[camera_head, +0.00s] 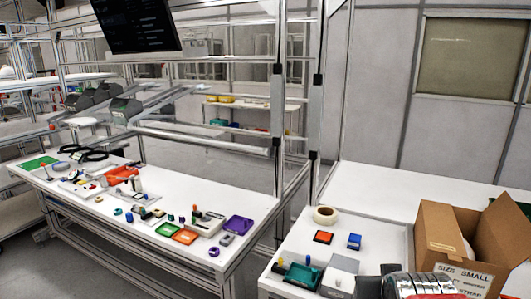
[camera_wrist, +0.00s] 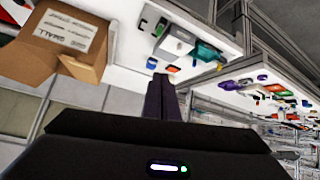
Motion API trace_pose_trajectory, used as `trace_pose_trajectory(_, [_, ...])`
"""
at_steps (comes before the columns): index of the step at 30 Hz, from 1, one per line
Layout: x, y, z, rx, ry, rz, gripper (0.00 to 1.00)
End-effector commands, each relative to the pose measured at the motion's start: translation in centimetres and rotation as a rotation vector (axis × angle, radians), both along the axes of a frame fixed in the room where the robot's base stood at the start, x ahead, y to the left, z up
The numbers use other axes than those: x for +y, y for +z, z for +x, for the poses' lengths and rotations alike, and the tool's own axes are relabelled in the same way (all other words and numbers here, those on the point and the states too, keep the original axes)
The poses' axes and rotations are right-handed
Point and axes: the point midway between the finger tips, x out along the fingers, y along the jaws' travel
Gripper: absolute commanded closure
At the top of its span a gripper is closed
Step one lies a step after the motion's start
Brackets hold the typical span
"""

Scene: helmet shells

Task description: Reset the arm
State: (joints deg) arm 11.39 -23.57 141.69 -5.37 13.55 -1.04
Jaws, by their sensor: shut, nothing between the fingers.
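My gripper (camera_wrist: 161,77) shows in the wrist view, its two dark fingers together and empty. It points towards the white workbench (camera_head: 345,213), apart from everything on it. In the wrist view the fingertips overlap the bench edge in the picture, close to a small blue item (camera_wrist: 151,64).
An open cardboard box (camera_head: 440,232) stands at the bench's right. A tape roll (camera_head: 325,215), an orange-black item (camera_head: 323,237), a blue block (camera_head: 354,241) and a grey box (camera_head: 341,265) lie left of it. A second table (camera_head: 120,213) holds several small parts.

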Motion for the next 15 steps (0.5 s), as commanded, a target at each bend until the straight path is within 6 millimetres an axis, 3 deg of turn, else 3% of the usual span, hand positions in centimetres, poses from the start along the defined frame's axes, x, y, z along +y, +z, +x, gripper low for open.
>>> trace_pose_trajectory(9, [6.1, 0.7, -8.3, 0.194, 0.071, 0.076, 1.00])
trace_pose_trajectory(15, [8.6, 0.6, -13.4, 0.305, 0.114, 0.110, 1.00])
